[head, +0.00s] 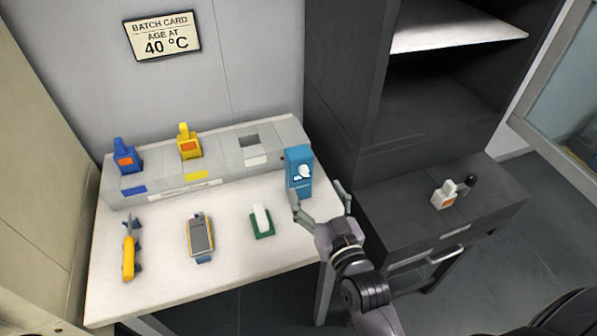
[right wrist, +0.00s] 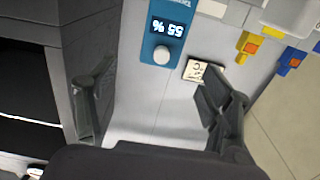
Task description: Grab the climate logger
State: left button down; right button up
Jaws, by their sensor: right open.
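No label here names the climate logger. The likeliest is the yellow-orange handheld device (head: 201,236) with a grey screen, lying on the white table between a yellow tool and a white piece on a green base. My right gripper (head: 320,196) is open and empty at the table's right edge, right of that device and just in front of the blue box (head: 299,172). In the right wrist view, its spread fingers (right wrist: 149,88) have nothing between them; the blue box (right wrist: 164,40) shows a percentage display and a pale round knob. My left gripper is out of view.
A grey rack (head: 218,160) at the table's back holds a blue and a yellow unit. The yellow tool (head: 128,258) and the white piece on green (head: 262,221) lie in front. A dark cabinet (head: 400,215) at right bears a small white bottle-like object (head: 443,194).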

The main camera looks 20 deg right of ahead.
aim_at(306, 173)
jog(key=w, duration=0.6)
jog(key=shift+a+p, duration=0.15)
jog(key=shift+p, duration=0.2)
jog(key=shift+w+a+f+p, duration=0.1)
jog(key=shift+w+p, duration=0.15)
jog(key=shift+w, duration=1.1)
jog(key=shift+w+a+f+p, duration=0.1)
jog(key=shift+w+p, duration=0.15)
jog(key=shift+w, duration=1.1)
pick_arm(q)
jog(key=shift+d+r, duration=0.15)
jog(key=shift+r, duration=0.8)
pick_arm(e)
jog(key=shift+c, duration=0.2)
jog(key=shift+r, duration=0.1)
jog(key=c, duration=1.3)
